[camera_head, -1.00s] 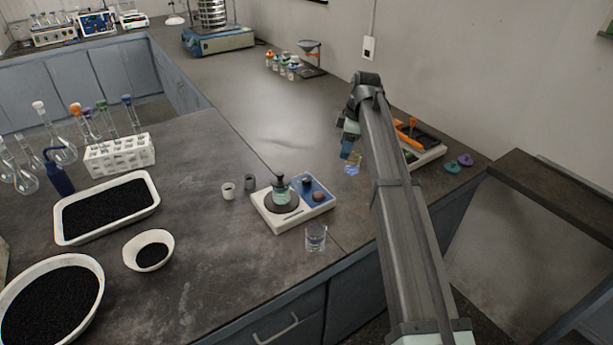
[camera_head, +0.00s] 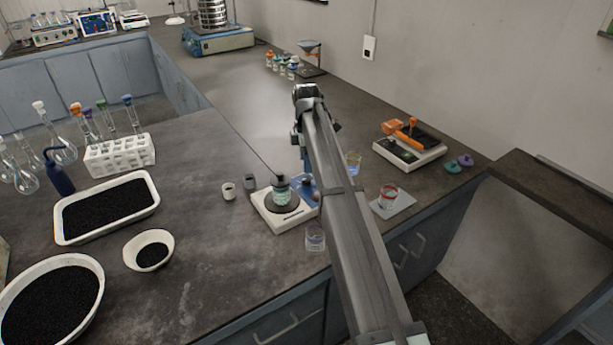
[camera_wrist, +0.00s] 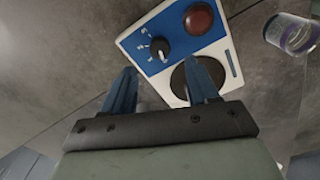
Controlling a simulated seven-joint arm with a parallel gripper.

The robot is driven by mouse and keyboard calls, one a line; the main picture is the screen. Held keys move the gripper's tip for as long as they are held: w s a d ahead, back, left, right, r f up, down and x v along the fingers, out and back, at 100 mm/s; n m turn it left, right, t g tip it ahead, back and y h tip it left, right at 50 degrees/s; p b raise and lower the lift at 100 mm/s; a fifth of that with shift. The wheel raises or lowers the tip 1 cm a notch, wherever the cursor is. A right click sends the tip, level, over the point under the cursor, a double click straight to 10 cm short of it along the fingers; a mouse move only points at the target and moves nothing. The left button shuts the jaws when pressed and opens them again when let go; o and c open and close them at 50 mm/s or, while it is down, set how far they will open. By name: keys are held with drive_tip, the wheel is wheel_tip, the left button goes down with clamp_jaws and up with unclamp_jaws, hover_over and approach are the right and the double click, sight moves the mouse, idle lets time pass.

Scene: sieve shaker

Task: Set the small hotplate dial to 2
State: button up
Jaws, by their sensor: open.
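The small hotplate (camera_head: 270,221) is a white unit with a blue control panel and a dark round plate. In the wrist view, its black dial (camera_wrist: 159,47) sits on the blue panel (camera_wrist: 172,28) with white marks at its left; I cannot read its setting surely. A dark red round knob (camera_wrist: 199,18) is beside it. A bottle with greenish liquid (camera_head: 281,190) stands on the plate in the head view. My gripper (camera_wrist: 161,67) is open and empty, its blue fingers either side of the dial in the picture, apart from it. My arm partly hides the panel in the head view.
A glass beaker (camera_head: 315,238) stands just in front of the hotplate. Two small cups (camera_head: 229,190) are to its left. Another beaker with red (camera_head: 388,197) and a yellowish one (camera_head: 353,163) are right of my arm. The bench behind the hotplate is mostly clear.

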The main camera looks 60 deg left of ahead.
sight(306, 179)
drive_tip(key=shift+f, duration=3.45)
drive_tip(key=shift+c, duration=0.2)
drive_tip(key=c, duration=1)
